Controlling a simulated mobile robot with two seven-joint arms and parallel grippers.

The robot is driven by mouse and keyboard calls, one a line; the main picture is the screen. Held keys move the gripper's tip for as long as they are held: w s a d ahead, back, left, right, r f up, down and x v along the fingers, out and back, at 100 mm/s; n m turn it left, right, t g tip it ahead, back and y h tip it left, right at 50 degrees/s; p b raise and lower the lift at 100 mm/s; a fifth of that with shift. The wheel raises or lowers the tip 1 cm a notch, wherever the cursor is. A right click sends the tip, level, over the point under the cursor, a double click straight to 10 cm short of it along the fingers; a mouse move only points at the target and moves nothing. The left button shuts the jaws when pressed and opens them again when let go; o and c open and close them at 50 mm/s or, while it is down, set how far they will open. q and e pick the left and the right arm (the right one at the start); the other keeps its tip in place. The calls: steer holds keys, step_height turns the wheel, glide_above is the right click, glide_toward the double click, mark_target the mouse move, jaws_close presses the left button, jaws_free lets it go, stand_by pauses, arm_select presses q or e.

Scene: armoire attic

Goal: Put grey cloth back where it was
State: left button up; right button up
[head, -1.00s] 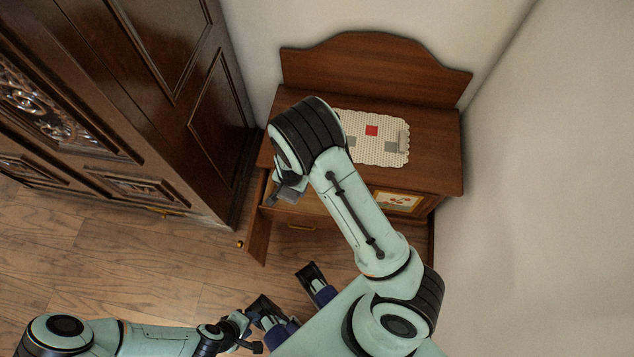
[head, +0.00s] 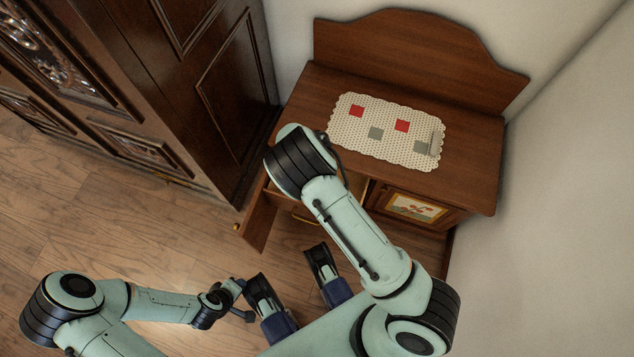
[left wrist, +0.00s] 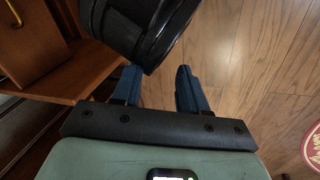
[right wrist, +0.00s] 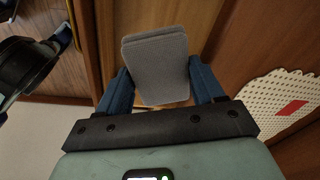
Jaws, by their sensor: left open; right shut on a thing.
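The grey cloth (right wrist: 155,55), a folded flat pad, shows in the right wrist view between the blue fingers of my right gripper (right wrist: 160,72), which is shut on it. Wooden panels of the small cabinet (right wrist: 210,35) lie beyond it. In the head view my right arm hides that gripper and the cloth. My left gripper (head: 288,268) is open and empty above the floor in front of the cabinet. It also shows in the left wrist view (left wrist: 157,78), with a black rounded part of my arm close by.
The cabinet's left door (head: 260,218) stands open, with a gold handle (head: 305,215) inside. A large dark armoire (head: 200,100) stands left. Walls close the right side.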

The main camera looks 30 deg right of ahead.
step_height(320, 180, down, 12)
steer(key=b, duration=0.3)
steer(key=shift+f, duration=0.1)
step_height(320, 180, down, 4)
steer(key=shift+f+b, duration=0.2)
steer(key=shift+b, duration=0.75)
arm_select(q)
step_height(320, 180, down, 8)
steer(key=s+a+g, duration=0.1)
steer(key=s+a, duration=0.1)
steer(key=shift+s+a+n, duration=0.3)
steer(key=shift+s+a, duration=0.05)
arm_select(e)
steer(key=shift+f, duration=0.1)
steer(key=shift+f, duration=0.1)
steer(key=o, duration=1)
arm_select(q)
steer(key=shift+s+y, duration=0.15)
steer(key=shift+y, duration=0.15)
